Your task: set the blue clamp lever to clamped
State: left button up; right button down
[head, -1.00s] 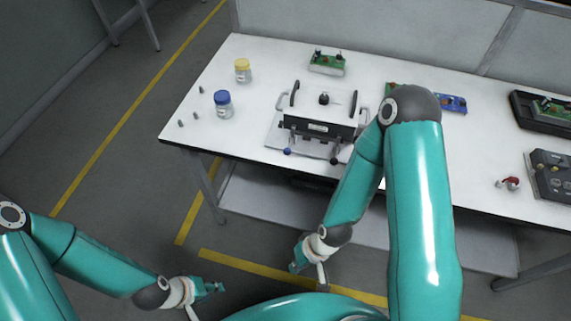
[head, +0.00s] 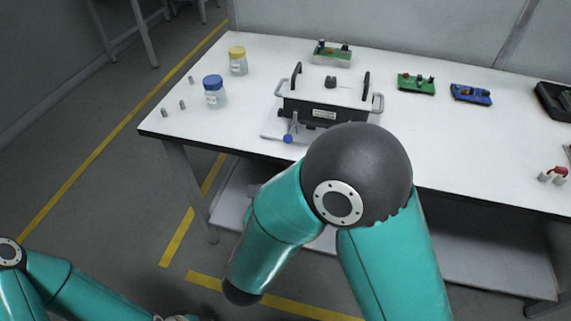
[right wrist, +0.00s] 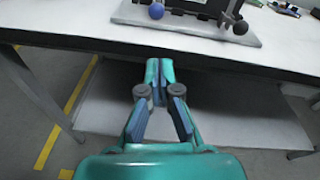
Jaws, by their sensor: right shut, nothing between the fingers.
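The fixture (head: 318,105) is a black and white box with side handles on a grey base plate near the table's front edge. The blue clamp lever (head: 288,139) shows its round blue knob at the fixture's front left, low over the plate. The knob also shows in the right wrist view (right wrist: 156,11). My right gripper (right wrist: 158,72) is shut and empty, in front of the table edge and below its top, apart from the knob. My right arm hides that gripper in the head view. Only a sliver of my left gripper (head: 180,318) shows at the bottom edge; its fingers cannot be made out.
A dark knob (right wrist: 240,27) stands on the base plate right of the blue one. Blue-lidded (head: 214,92) and yellow-lidded (head: 238,61) jars and small grey pegs stand left of the fixture. Green (head: 416,84) and blue (head: 471,93) boards lie to the right.

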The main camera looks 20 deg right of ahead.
aim_at(287, 154)
jog(key=shift+w+a+r, duration=0.1)
jog(key=shift+a+r, duration=0.05)
jog(key=shift+r, duration=0.1)
jog(key=x, duration=1)
jog(key=shift+a+p, duration=0.1)
jog(key=shift+p, duration=0.2)
